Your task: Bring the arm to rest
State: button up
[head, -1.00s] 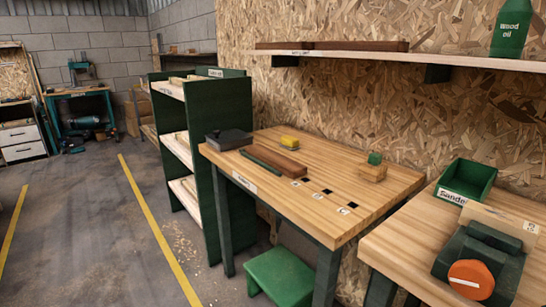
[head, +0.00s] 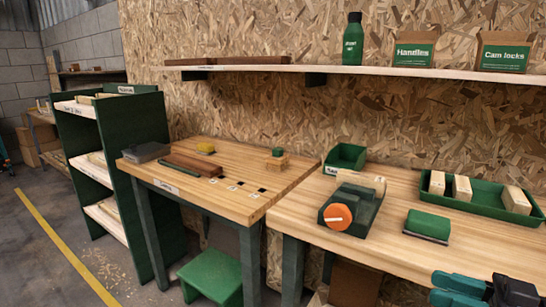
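My gripper (head: 446,287) shows at the bottom right edge of the head view, in front of the right-hand workbench (head: 300,214). Its two teal fingers point left, with a narrow gap between their tips, and nothing shows between them. The dark wrist part behind them is cut off by the frame edge, and the rest of my arm is out of view.
A green sanding block (head: 427,226), an orange-knobbed sander (head: 350,210) and a green tray (head: 470,200) with wooden blocks stand on the right bench. Left are another workbench (head: 225,200), a green stool (head: 212,277) and a shelf rack (head: 140,135).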

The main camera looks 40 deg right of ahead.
jog(key=w+a+r+n+g, duration=0.1)
jog(key=w+a, duration=0.1)
jog(key=w, duration=0.6)
jog(key=w+a+r+n, duration=0.1)
jog(key=w+a, duration=0.1)
jog(key=w, duration=0.6)
jog(key=w+a+f+m+g+h, duration=0.1)
jog(key=w+a+f+m+g, duration=0.25)
jog(key=a+f, duration=0.75)
jog(key=s+a+f+m+g+h, duration=0.1)
jog(key=s+a+f+g, duration=0.15)
jog(key=s+f, duration=0.4)
jog(key=s+a+f+m+g+h, duration=0.1)
jog(key=s+a+f+m+g, duration=0.15)
jog(key=f, duration=0.75)
jog(key=s+d+f+g+h, duration=0.2)
jog(key=s+f+g, duration=0.15)
jog(key=s, duration=0.35)
jog(key=s+d+f+g+h, duration=0.1)
jog(key=s+d+f+g, duration=0.2)
jog(key=s, duration=0.4)
notch_tip(320, 180, up, 14)
jog(key=p, duration=1.4)
jog(key=shift+a+f+n+p, duration=0.2)
jog(key=shift+a+n+p, duration=0.1)
jog(key=shift+a+p, duration=0.1)
